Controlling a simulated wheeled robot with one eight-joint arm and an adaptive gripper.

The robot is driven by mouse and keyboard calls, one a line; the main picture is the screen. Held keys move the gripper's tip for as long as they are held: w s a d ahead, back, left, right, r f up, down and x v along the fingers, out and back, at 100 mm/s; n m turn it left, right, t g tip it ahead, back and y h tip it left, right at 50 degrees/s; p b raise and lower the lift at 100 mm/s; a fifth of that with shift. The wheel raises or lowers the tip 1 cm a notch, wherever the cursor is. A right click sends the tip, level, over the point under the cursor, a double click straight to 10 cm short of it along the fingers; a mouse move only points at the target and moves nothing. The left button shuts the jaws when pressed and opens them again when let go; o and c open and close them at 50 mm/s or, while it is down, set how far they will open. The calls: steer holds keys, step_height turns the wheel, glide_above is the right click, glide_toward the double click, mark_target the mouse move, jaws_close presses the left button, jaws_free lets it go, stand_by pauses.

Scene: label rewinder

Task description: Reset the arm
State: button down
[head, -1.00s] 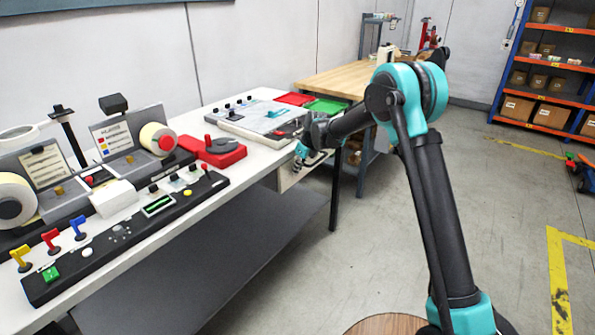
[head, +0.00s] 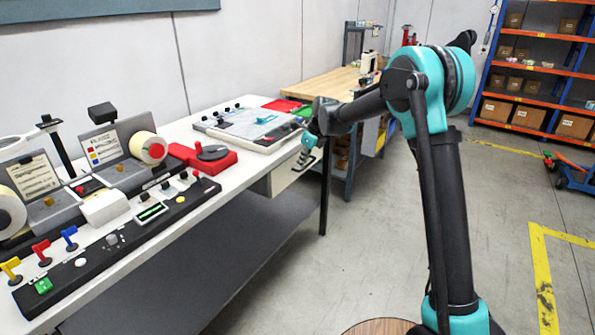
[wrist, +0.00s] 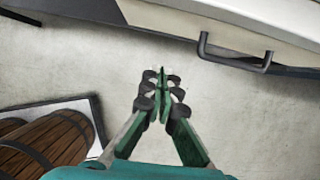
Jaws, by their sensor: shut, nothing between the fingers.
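My arm, teal and black, rises on the right of the head view and bends left toward the table's right end. My gripper (head: 306,160) hangs at the arm's end, beside the right end of the white table (head: 262,158). In the wrist view my gripper (wrist: 162,84) is shut, its green fingers meeting at the tips with nothing between them. Bare floor lies beneath the fingers, and they touch nothing there.
A drawer handle (wrist: 235,58) runs near the fingers in the wrist view. Open floor (head: 400,230) and an orange shelf (head: 530,70) are to the right.

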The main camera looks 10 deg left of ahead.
steer(key=s+d+r+n+t+h, duration=0.1)
steer(key=s+d+n, duration=0.5)
steer(key=d, duration=0.6)
steer(key=s+d+r+n+t+h, duration=0.1)
steer(key=s+d+n, duration=0.3)
steer(key=s+d, duration=0.55)
steer(key=s+d+f+n+h, duration=0.1)
steer(key=s+d+f+n, duration=0.3)
steer(key=s+d, duration=0.5)
steer(key=s+d+f+n+h, duration=0.1)
steer(key=s+d+f+n, duration=0.4)
steer(key=s+d+n, duration=0.3)
steer(key=s+d, duration=0.1)
steer(key=s, duration=0.2)
steer(key=shift+s+d+t, duration=0.25)
steer(key=shift+d+t, duration=0.05)
steer(key=shift+w+r, duration=0.1)
